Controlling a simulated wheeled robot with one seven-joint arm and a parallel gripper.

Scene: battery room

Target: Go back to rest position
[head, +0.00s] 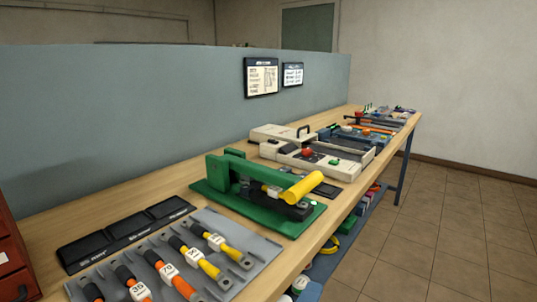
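My gripper and arm are not in view in the head view. A long wooden workbench (150,192) runs from the lower left to the far right. On it stands a green press-like tool (232,170) with a yellow handle (304,187), on a green base. A grey rack (255,243) in front holds several cable lugs with orange, yellow and black sleeves and number tags. A black three-compartment tray (125,233) lies behind the rack.
A cream device (318,162) with a red button sits farther along the bench, with more tools beyond. A red drawer cabinet (10,260) stands at the left edge. A blue-grey partition (130,120) backs the bench. Tiled floor (450,230) at right is clear.

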